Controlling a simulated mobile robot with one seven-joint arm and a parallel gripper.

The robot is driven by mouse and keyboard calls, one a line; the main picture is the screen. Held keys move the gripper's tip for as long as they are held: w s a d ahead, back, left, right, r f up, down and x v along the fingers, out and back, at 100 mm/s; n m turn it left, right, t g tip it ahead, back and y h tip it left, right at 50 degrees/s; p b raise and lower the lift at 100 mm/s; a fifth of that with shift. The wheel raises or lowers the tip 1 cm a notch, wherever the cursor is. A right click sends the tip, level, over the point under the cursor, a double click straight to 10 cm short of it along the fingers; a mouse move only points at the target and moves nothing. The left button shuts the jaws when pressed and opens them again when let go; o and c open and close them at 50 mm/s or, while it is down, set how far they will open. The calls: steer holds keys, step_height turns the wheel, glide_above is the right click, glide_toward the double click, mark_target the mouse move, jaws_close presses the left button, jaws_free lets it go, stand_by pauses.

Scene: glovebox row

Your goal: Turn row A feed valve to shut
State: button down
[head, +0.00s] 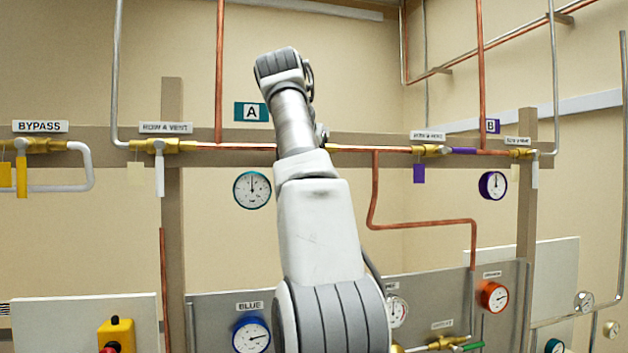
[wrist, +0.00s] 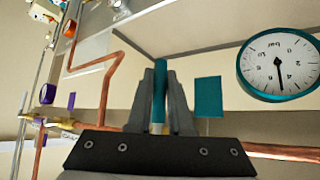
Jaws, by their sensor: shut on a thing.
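My gripper (wrist: 160,80) is shut on a teal lever handle (wrist: 159,92), which stands between its two dark fingers in the wrist view. The lever lies crosswise to the copper pipe (wrist: 285,152). A teal tag (wrist: 208,97) hangs beside the fingers on the right. The valve body and its nameplate are hidden by the gripper, so I cannot read them. In the head view my arm covers this stretch of pipe, below the teal A sign (head: 251,112), and my gripper is hidden behind it.
A teal-rimmed gauge (wrist: 279,69) is close by in the wrist view; in the head view it hangs left of my arm (head: 252,190). Valves on the same line include the Row A vent (head: 160,147) and a purple-tagged one (head: 430,151). A bent copper pipe (head: 372,200) drops right of my arm.

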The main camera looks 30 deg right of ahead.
steer(key=shift+f, duration=0.25)
steer(key=c, duration=0.8)
jaws_free()
steer(key=shift+c, duration=0.2)
steer(key=shift+r, duration=0.15)
